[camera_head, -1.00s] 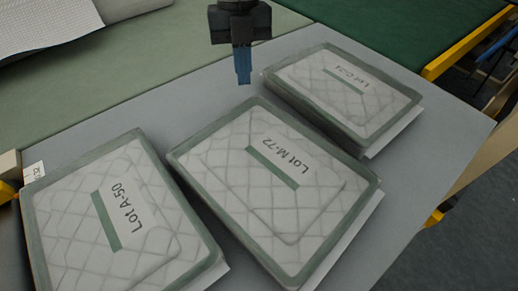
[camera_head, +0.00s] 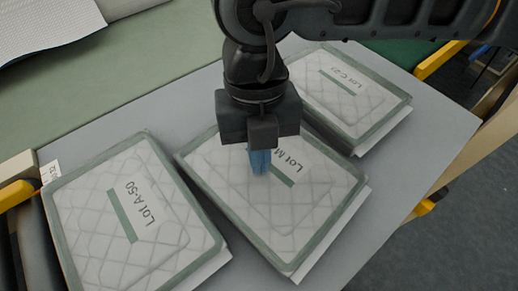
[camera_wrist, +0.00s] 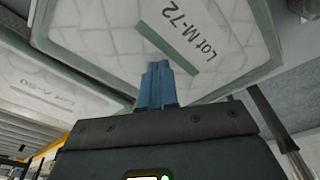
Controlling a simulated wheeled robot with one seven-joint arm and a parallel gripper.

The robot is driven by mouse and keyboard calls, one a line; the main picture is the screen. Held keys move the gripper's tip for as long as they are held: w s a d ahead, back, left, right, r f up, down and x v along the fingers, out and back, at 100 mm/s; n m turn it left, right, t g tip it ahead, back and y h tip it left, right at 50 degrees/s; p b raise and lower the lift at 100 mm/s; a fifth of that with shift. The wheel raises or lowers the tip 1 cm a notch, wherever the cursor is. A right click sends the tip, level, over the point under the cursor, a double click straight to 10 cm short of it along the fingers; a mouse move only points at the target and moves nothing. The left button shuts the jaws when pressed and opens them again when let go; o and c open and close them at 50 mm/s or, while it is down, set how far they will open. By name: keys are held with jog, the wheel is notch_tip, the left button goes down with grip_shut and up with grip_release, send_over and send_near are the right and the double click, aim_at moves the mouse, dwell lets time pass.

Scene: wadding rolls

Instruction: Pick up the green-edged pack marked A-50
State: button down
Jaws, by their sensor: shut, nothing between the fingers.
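The green-edged pack marked A-50 (camera_head: 165,235) lies flat at the lower left of the grey table in the head view. In the wrist view the A-50 pack (camera_wrist: 50,92) shows at the left. My gripper (camera_head: 260,163) has its blue fingers shut and empty. In the head view they are in front of the middle pack marked M-72 (camera_head: 300,220), to the right of the A-50 pack. In the wrist view the blue fingers (camera_wrist: 156,85) point at the M-72 label. I cannot tell whether they touch that pack.
A third green-edged pack (camera_head: 365,105), its label reading like C-21, lies at the back right. The grey table (camera_head: 410,190) is bare along its right side. A green surface (camera_head: 110,85) lies behind. A yellow-edged part (camera_head: 15,195) stands at the left.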

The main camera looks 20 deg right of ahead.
jog(key=shift+f+b, duration=0.8)
jog(key=shift+f, duration=0.05)
jog(key=shift+w+f, duration=0.1)
jog(key=w+b, duration=0.2)
jog(key=w, duration=0.1)
jog(key=w+b, duration=0.1)
jog(key=shift+w+d+f, duration=0.2)
jog(key=shift+w+d, duration=0.1)
jog(key=shift+d, duration=0.05)
jog(key=shift+w+r, duration=0.15)
jog(key=shift+w, duration=0.1)
jog(key=shift+r, duration=0.8)
jog(key=shift+w, duration=0.15)
jog(key=shift+f, duration=0.1)
